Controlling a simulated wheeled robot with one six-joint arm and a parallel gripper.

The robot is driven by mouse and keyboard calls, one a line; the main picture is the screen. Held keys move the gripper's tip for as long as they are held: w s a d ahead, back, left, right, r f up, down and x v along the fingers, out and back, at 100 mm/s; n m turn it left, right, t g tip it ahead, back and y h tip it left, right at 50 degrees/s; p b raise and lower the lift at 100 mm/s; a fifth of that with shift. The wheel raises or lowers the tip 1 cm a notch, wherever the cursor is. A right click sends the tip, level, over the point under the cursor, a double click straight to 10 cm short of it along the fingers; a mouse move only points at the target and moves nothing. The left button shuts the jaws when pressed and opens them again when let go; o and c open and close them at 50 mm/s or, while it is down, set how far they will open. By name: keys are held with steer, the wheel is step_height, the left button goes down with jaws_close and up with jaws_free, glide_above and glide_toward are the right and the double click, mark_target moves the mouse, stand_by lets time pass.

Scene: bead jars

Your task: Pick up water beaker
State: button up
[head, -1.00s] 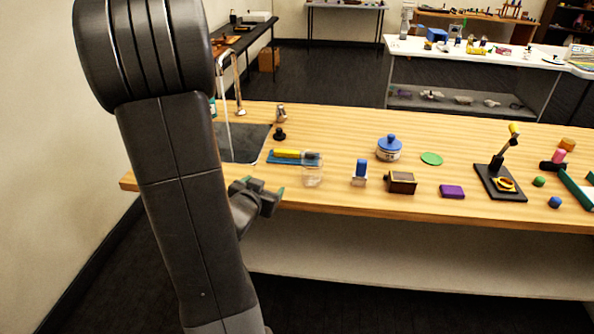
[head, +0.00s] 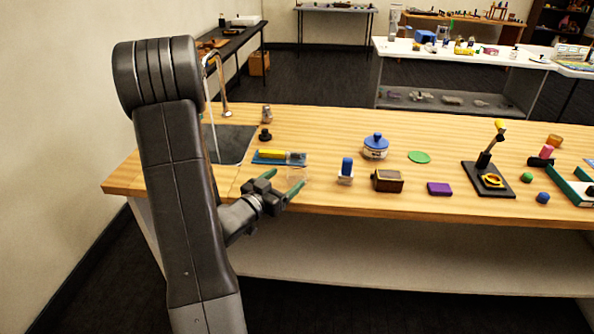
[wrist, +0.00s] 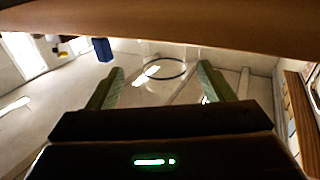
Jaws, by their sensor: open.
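The water beaker (head: 298,173) is a small clear glass near the front edge of the wooden table, hard to make out behind my fingers. In the wrist view the clear beaker (wrist: 164,56) shows as a faint cylinder with a dark round rim, ahead of and between the two green fingertips. My gripper (head: 288,180) is open and empty at the table's front edge, its fingers pointing toward the beaker. It also shows open in the wrist view (wrist: 161,68). Whether a finger touches the glass I cannot tell.
A blue-lidded jar (head: 375,147) is farther back. A sink (head: 232,142) is at the left.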

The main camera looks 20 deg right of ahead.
mark_target(290, 172)
steer(key=shift+w+p+x, duration=0.25)
steer(key=shift+p+x, duration=0.15)
steer(key=shift+x, duration=2.9)
steer(key=shift+a+f, duration=0.15)
steer(key=c, duration=1.1)
steer(key=shift+c, duration=0.2)
steer(key=shift+s+a+r, duration=0.15)
steer(key=shift+a+r, duration=0.2)
steer(key=shift+r, duration=0.05)
steer(key=s+a+r, duration=0.6)
steer(key=a+r, duration=0.1)
steer(key=a, duration=0.4)
steer(key=shift+s+a, duration=0.2)
steer(key=shift+a, duration=0.1)
